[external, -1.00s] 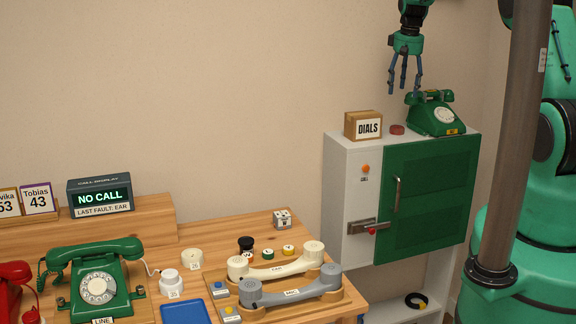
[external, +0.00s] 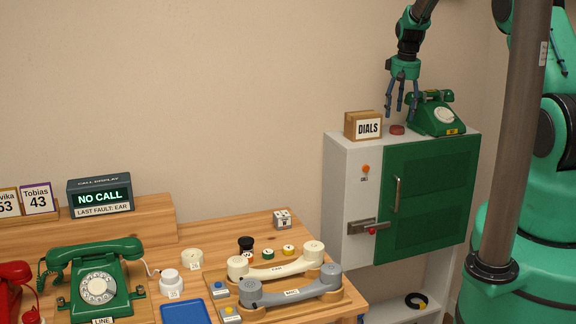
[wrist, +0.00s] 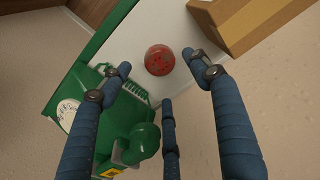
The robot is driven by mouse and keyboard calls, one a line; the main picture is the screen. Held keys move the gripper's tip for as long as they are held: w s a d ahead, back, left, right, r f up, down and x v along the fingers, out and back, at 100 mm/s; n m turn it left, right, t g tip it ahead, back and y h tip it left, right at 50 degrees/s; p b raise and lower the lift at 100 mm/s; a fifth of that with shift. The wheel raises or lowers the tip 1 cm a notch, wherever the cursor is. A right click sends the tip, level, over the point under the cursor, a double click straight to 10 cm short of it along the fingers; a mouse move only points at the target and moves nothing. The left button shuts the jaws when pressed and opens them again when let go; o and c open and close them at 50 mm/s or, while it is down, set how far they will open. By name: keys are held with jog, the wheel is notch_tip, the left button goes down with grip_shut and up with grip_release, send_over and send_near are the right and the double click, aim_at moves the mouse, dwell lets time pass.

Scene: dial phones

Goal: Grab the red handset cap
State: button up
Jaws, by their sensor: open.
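The red handset cap (external: 397,130) is a small round red disc lying on top of the white and green cabinet (external: 350,190), between the DIALS box and a green dial phone. In the wrist view the cap (wrist: 159,60) shows several small holes in its face and lies beyond the fingertips. My gripper (external: 401,112) hangs fingers-down just above the cap, apart from it. Its blue fingers (wrist: 165,80) are spread open with nothing between them.
The wooden DIALS box (external: 363,125) stands close on the cap's left; it also shows in the wrist view (wrist: 240,22). The green phone (external: 436,118) stands close on its right, and in the wrist view (wrist: 130,115) it lies near my fingers. A wall is behind.

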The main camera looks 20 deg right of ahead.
aim_at(401, 125)
dwell(0.3)
jog(key=shift+w+f+p, duration=0.15)
jog(key=shift+f+p, duration=0.15)
jog(key=shift+f, duration=1)
jog(key=shift+w+f+p, duration=0.15)
jog(key=shift+f+p, duration=0.1)
jog(key=shift+f, duration=1)
jog(key=c, duration=1.1)
